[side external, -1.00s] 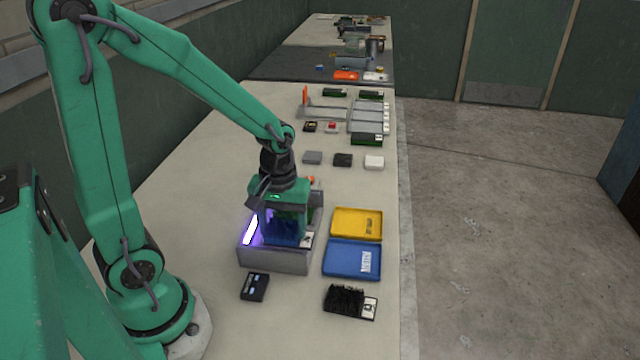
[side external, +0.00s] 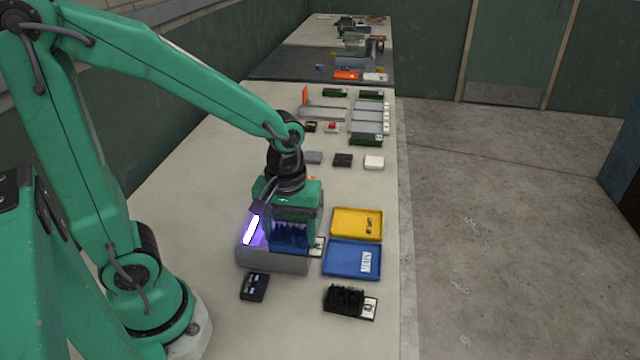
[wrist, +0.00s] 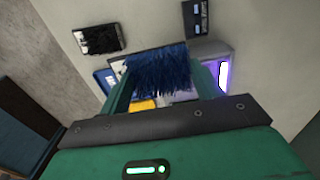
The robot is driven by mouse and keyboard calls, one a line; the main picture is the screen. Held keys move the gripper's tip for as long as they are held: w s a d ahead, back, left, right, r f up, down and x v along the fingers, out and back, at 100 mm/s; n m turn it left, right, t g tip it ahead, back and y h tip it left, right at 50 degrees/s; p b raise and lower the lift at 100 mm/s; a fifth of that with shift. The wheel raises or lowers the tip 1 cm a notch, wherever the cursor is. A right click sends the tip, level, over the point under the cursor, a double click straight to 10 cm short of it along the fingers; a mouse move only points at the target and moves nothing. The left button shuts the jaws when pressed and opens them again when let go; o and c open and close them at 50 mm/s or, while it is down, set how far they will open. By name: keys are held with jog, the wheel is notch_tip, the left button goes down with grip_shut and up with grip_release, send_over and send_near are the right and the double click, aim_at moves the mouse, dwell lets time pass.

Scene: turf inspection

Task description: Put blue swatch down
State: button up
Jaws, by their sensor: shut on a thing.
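The blue swatch (side external: 289,237) is a tufted dark blue piece with a white label end. My gripper (side external: 290,230) is shut on it at the grey box (side external: 272,260) with a glowing violet-white lamp. The swatch's label end sticks out past the box's right side, near the blue tray. In the wrist view, the blue bristles (wrist: 158,72) show between my two green fingers. The swatch's underside is hidden, so I cannot tell whether it touches the box.
The blue tray (side external: 352,272) and yellow tray (side external: 346,223) lie right of the box. A black swatch (side external: 345,301) and a small black device (side external: 255,287) lie in front. Grey, black and white blocks (side external: 373,162) sit farther back. The table's right edge is beyond the trays.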

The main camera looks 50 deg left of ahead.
dwell(0.3)
jog(key=w+a+r+m, duration=0.1)
jog(key=w+r+m, duration=0.2)
jog(key=w, duration=0.4)
jog(key=w+a+r+m, duration=0.1)
jog(key=w+r+m, duration=0.2)
jog(key=w+m, duration=0.3)
jog(key=shift+w+a+r, duration=0.35)
jog(key=shift+w+a, duration=0.05)
jog(key=shift+w, duration=0.05)
jog(key=shift+s, duration=0.1)
jog(key=s+d+f+n, duration=0.1)
jog(key=s+f+n, duration=0.1)
jog(key=s+n, duration=0.1)
jog(key=s+f+n, duration=0.2)
jog(key=s+n, duration=0.1)
jog(key=s, duration=0.3)
jog(key=s+d+f+n, duration=0.1)
jog(key=s+f+n, duration=0.1)
jog(key=s+n, duration=0.1)
jog(key=shift+s+d+f, duration=0.2)
jog(key=shift+s, duration=0.25)
jog(key=shift+s+d+f, duration=0.15)
jog(key=shift+s, duration=0.25)
